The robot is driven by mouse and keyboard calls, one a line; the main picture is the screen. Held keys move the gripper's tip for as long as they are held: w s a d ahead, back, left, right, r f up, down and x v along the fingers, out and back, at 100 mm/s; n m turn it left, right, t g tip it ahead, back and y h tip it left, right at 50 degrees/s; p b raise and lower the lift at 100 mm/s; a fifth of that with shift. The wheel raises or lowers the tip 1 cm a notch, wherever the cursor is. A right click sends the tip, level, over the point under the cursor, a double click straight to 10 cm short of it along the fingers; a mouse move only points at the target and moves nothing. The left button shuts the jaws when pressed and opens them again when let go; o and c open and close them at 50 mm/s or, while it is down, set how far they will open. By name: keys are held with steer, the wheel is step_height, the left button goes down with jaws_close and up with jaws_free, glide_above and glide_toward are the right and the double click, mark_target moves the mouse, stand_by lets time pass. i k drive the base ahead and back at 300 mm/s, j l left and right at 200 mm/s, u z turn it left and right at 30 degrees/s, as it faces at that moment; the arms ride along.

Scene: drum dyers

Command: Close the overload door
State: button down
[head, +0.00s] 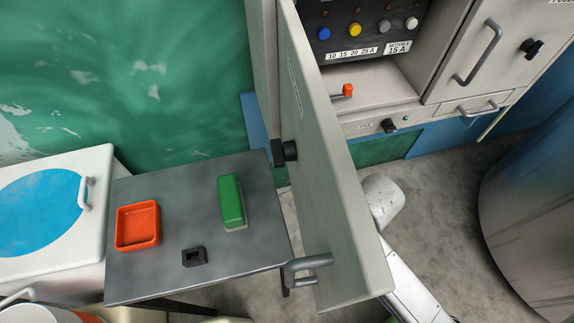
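The overload door (332,190) is a tall beige panel that stands open, swung out from the cabinet toward me. A metal bar handle (308,266) sits near its lower end, and a black latch knob (286,151) is on its left edge. The open compartment (375,85) behind it shows a dark panel (360,28) with coloured buttons and a small orange-tipped lever (344,91). Part of my white arm shows to the right of the door, partly hidden by it. My gripper is not visible.
A dark grey table (165,205) at the left, close to the door, holds an orange tray (138,226), a green brush-like block (232,201) and a small black block (194,257). A large grey drum (530,215) stands at the right. Bare floor (440,190) lies between door and drum.

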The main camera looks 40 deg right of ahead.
mark_target(346, 259)
steer(key=k+j+u, duration=0.5)
steer(key=u, duration=0.25)
steer(key=k, duration=0.1)
